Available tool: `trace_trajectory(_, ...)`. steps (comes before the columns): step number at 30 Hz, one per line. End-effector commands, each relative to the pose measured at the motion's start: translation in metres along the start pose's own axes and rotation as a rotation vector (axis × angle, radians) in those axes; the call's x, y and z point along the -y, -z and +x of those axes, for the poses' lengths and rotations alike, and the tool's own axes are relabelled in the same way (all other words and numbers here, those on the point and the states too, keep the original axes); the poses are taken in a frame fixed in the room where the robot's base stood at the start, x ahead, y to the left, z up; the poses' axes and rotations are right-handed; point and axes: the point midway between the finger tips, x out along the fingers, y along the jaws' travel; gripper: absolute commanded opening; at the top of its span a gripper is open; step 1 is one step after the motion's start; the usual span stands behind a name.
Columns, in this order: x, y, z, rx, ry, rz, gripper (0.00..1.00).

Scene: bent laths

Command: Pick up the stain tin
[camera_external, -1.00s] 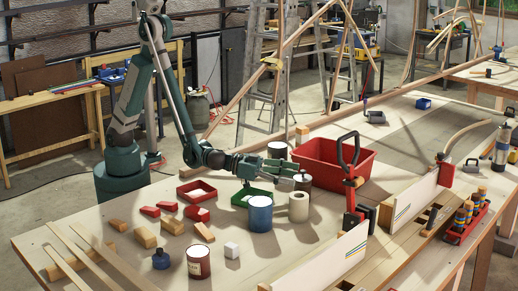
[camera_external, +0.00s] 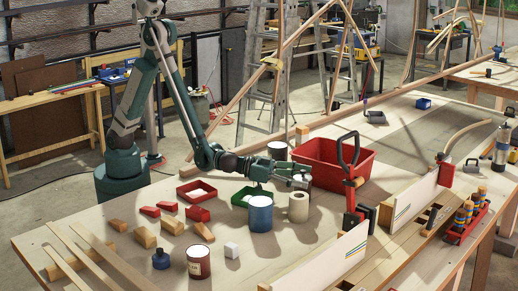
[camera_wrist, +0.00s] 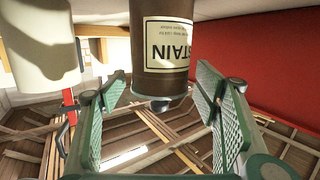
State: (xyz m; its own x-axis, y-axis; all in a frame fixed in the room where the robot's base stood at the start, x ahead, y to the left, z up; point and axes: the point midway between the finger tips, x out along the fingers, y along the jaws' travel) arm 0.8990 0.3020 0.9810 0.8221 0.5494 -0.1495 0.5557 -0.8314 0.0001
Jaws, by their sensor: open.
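The stain tin (camera_wrist: 160,45) is a brown cylinder with a cream label reading STAIN, upside down in the wrist view. My gripper (camera_wrist: 160,105) is open, with one green ridged finger on each side of the tin's line. The tin is in front of or between the fingertips; I cannot tell how deep, and no grip on it shows. In the external view my gripper (camera_external: 299,181) reaches right over the bench toward the tin (camera_external: 305,186), which it partly hides.
A cream roll (camera_external: 298,208) stands close in front of the tin; it also shows in the wrist view (camera_wrist: 40,45). A red bin (camera_external: 325,172) is just behind and right. A blue can (camera_external: 260,214) and green tray (camera_external: 241,197) lie left. A dark tin (camera_external: 277,150) stands behind.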

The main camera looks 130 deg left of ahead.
Motion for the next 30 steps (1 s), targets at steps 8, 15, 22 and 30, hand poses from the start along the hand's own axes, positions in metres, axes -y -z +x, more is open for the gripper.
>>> trace_trajectory(8, 0.0, 0.0, -0.0001, 0.0, 0.0, 0.0, 0.42)
trace_trajectory(15, 0.0, 0.0001, -0.0001, 0.0, 0.0, 0.0, 0.2)
trace_trajectory(22, 0.0, 0.0002, -0.0001, 0.0, 0.0, 0.0, 0.2)
trace_trajectory(30, 0.0, 0.0029, -0.0005, 0.0, 0.0, 0.0, 0.2)
